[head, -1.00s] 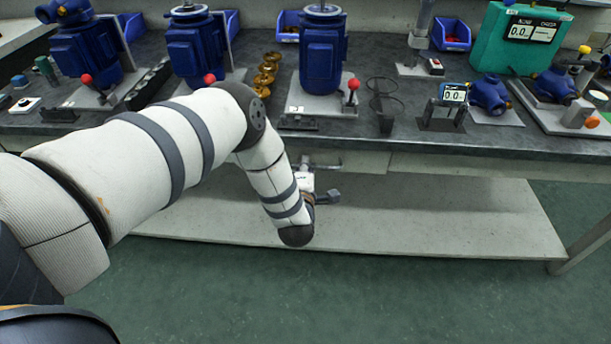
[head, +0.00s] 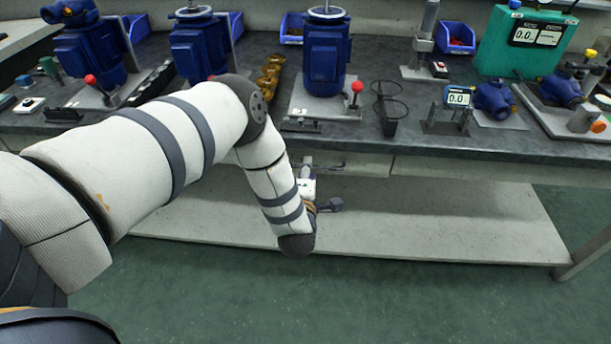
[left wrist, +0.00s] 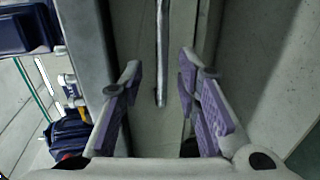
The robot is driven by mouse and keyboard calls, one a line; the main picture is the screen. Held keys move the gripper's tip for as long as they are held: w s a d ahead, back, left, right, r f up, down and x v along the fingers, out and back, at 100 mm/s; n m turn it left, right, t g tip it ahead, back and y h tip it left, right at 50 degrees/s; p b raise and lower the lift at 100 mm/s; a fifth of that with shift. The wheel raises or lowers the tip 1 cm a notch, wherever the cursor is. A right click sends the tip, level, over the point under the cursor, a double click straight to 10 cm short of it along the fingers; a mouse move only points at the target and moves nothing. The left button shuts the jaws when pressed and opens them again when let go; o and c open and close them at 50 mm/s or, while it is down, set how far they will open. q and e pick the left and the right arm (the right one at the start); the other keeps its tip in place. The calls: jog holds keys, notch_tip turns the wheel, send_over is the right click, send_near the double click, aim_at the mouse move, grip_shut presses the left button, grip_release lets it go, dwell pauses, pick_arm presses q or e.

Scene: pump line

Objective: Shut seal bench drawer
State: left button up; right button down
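The drawer front is a pale grey panel (head: 358,163) under the dark worktop's front edge, and it also fills the middle of the left wrist view (left wrist: 150,125). A thin metal bar handle (left wrist: 162,55) runs along it. My left gripper (left wrist: 160,72) is open, its purple-padded fingers on either side of the handle with gaps showing; how deep they reach I cannot tell. In the head view my left gripper (head: 310,185) is at the drawer, partly hidden by my forearm. How far the drawer stands out is unclear. My right gripper is out of view.
Blue motors (head: 326,58), a wire stand (head: 387,108), a small display (head: 458,97) and a green case (head: 520,40) stand on the worktop (head: 415,140) above. A pale lower shelf (head: 430,215) is below the drawer, bare where it shows. The green floor in front is clear.

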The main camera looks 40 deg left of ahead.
pick_arm(q)
jog(key=v, duration=0.8)
jog(key=shift+s+d, duration=0.2)
jog(key=shift+s, duration=0.15)
